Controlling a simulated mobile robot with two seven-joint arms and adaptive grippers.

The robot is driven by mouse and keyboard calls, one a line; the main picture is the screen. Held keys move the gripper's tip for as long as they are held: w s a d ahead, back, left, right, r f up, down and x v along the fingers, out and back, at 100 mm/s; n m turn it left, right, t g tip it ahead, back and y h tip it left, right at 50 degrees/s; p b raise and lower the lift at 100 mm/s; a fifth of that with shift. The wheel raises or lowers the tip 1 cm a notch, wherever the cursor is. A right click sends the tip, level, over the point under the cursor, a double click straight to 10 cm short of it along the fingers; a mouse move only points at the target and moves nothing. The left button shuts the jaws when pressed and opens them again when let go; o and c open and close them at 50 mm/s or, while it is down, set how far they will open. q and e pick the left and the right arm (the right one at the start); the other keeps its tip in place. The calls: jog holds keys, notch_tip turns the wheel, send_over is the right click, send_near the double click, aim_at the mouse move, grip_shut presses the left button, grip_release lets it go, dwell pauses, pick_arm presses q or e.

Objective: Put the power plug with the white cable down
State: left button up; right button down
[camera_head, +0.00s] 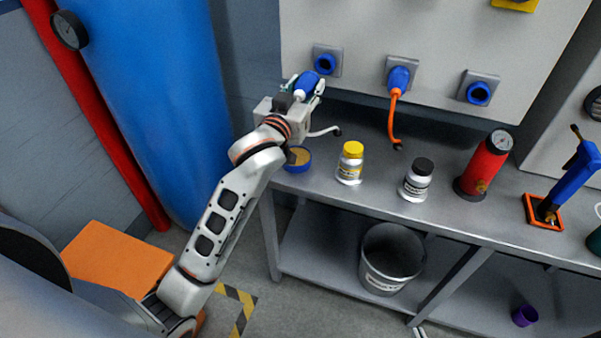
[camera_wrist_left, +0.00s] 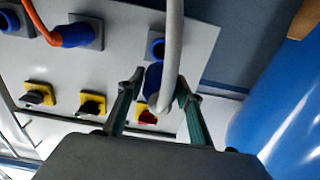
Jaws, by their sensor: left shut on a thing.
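The blue power plug with the white cable (camera_head: 306,85) is held between the fingers of my left gripper (camera_head: 307,88), above the back left of the workbench. Its white cable (camera_head: 323,132) hangs behind the gripper, and its dark end shows near the bench top. In the left wrist view the blue plug (camera_wrist_left: 153,82) sits between both fingers of the gripper (camera_wrist_left: 158,105), with the white cable (camera_wrist_left: 171,45) running up across it. The plug is apart from the left wall socket (camera_head: 326,62), which is empty. My right gripper is not in view.
A blue plug with an orange cable (camera_head: 398,80) is in the middle socket; the right socket (camera_head: 478,92) is empty. A blue-rimmed dish (camera_head: 298,158), yellow-capped jar (camera_head: 350,163), black-capped jar (camera_head: 416,181) and red cylinder (camera_head: 485,165) stand on the workbench (camera_head: 455,216).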

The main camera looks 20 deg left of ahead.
pick_arm(q)
jog(key=shift+s+f, duration=0.1)
jog(key=shift+f, duration=0.2)
jog(key=b, duration=0.2)
send_over(305, 161)
notch_tip(305, 161, down, 8)
notch_tip(305, 161, down, 7)
jog(key=shift+b, duration=0.95)
notch_tip(305, 161, down, 4)
jog(key=shift+s+f+b, duration=0.1)
jog(key=shift+f+b, duration=0.15)
jog(key=shift+b, duration=0.5)
jog(key=shift+r, duration=0.1)
jog(key=shift+f+b, duration=0.35)
jog(key=shift+f, duration=0.25)
jog(key=shift+f, duration=0.1)
